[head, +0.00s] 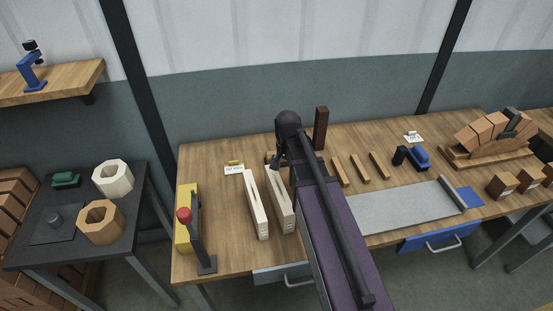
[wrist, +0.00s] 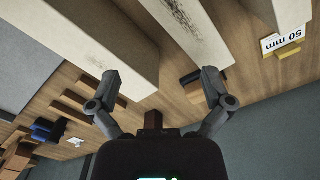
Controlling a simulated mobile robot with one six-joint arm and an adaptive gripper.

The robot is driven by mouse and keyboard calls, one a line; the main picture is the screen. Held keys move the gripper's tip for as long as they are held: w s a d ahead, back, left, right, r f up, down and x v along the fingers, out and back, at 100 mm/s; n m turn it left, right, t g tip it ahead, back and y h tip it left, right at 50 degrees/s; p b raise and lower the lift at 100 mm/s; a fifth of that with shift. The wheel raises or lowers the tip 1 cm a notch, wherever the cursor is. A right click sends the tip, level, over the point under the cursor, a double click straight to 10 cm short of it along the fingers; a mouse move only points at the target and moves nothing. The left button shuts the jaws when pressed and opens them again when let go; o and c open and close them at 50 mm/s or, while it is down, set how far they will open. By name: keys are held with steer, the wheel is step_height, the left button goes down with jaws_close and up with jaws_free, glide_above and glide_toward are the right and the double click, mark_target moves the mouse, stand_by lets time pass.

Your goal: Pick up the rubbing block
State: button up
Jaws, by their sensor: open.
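My gripper (head: 282,160) hangs over the bench behind the pale bars. In the wrist view my gripper (wrist: 162,82) is open, its two fingers apart with nothing held. A small dark block (wrist: 190,78) lies on the bench between the fingers, closer to the right finger and partly hidden by it. In the head view the dark block (head: 269,158) shows just left of my gripper. It may be the rubbing block, but I cannot tell for sure. Pale, marked long bars (wrist: 105,40) lie close by and also show in the head view (head: 256,205).
A dark brown upright block (head: 320,128) stands right of my gripper. A 50 mm label (wrist: 284,38) lies nearby. Wooden strips (head: 360,167), a blue-and-black tool (head: 418,157) and a grey sheet (head: 395,208) are to the right.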

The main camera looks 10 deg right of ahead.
steer(key=w+r+m+p, duration=0.1)
steer(key=w+m, duration=1)
steer(key=w, duration=0.7)
steer(key=shift+w+d, duration=0.15)
steer(key=shift+d, duration=0.15)
steer(key=shift+f, duration=0.15)
step_height(320, 180, down, 8)
steer(key=b, duration=0.8)
steer(key=shift+f+b, duration=0.15)
steer(key=shift+b, duration=0.2)
steer(key=shift+a+f+b, duration=0.1)
steer(key=shift+f+b, duration=2.5)
steer(key=shift+c, duration=0.2)
steer(key=c, duration=1.3)
